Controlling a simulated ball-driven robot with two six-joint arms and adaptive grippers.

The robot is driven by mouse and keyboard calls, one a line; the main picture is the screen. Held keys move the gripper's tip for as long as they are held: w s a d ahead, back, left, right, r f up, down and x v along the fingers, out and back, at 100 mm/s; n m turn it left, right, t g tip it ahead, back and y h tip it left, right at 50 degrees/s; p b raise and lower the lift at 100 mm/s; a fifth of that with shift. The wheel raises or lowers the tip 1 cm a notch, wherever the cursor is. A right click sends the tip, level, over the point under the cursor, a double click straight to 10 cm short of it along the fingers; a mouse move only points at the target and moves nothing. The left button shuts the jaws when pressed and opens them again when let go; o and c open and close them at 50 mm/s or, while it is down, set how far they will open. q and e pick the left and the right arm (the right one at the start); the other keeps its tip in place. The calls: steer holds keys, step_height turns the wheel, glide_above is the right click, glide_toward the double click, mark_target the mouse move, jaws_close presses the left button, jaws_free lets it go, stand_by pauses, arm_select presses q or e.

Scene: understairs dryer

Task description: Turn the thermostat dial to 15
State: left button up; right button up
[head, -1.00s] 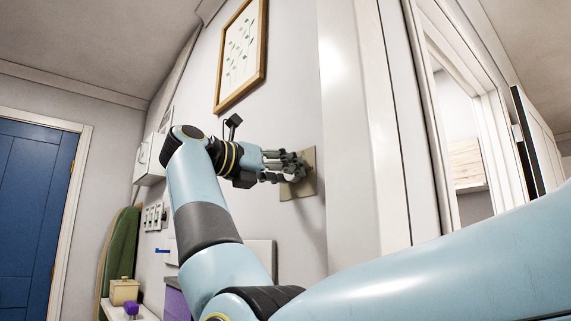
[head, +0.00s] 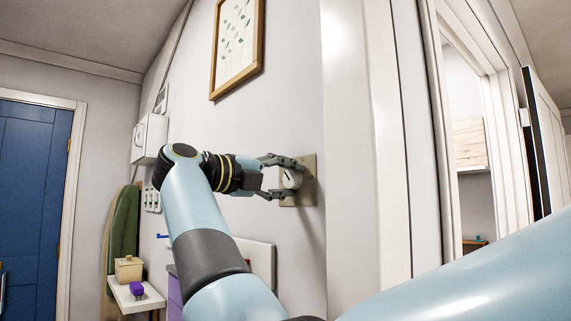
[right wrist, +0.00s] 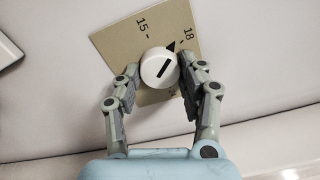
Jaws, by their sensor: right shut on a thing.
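The thermostat dial (head: 291,179) is a round white knob on a tan square plate (head: 309,192) on the wall. The plate (right wrist: 118,42) shows 15 and 18; a lower number is partly hidden. My right gripper (right wrist: 163,73) is shut on the dial, one finger on each side. In the head view this gripper (head: 285,178) has fingers above and below the dial. My left gripper is not in view.
A framed picture (head: 237,45) hangs above the dial. A white door frame (head: 398,150) stands to the right. A white wall box (head: 149,138), a green ironing board (head: 124,225) and a shelf (head: 125,299) with a small box are to the left.

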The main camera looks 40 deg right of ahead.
mark_target(296, 132)
steer(key=n+p, duration=0.2)
steer(key=p, duration=0.1)
steer(key=n+p, duration=0.5)
steer(key=p, duration=0.1)
steer(key=shift+r+n, duration=0.3)
steer(key=shift+n, duration=0.1)
steer(key=shift+f+n+p, duration=0.15)
steer(key=shift+n+p, duration=0.85)
steer(key=shift+p, duration=0.2)
steer(key=o, duration=1.2)
steer(key=shift+w+a+f, duration=0.1)
step_height(296, 132, up, 10)
steer(key=shift+a+f, duration=0.1)
